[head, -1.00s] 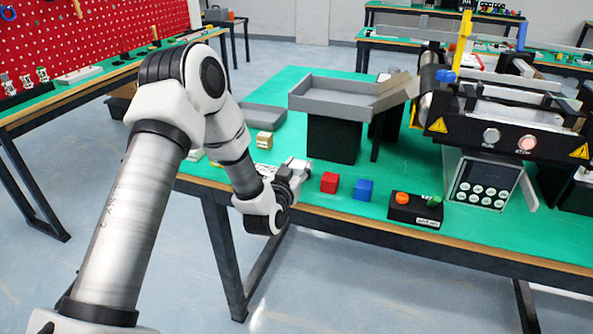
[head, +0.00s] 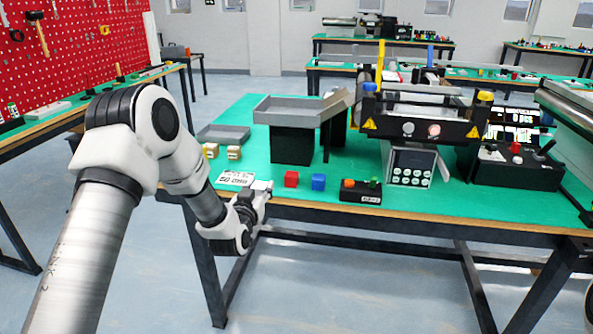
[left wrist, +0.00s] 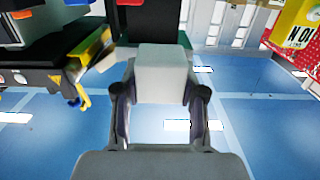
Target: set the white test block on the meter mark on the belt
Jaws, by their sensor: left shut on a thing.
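My left gripper (head: 258,192) is at the front edge of the green table, left of the red block. In the left wrist view it (left wrist: 160,110) is shut on the white test block (left wrist: 163,72), which sits between the two fingers. In the head view the block (head: 262,185) shows only as a small pale shape at the fingertips. The conveyor (head: 425,105) stands to the right on the table, with a black front and two round buttons. Its belt is mostly hidden behind that front, and I cannot make out the meter mark. My right gripper is not in view.
A red block (head: 291,179), a blue block (head: 318,182) and a black button box (head: 361,191) stand along the front edge. A grey tray on a black stand (head: 292,140) is behind them. A black control box (head: 516,168) is at the right.

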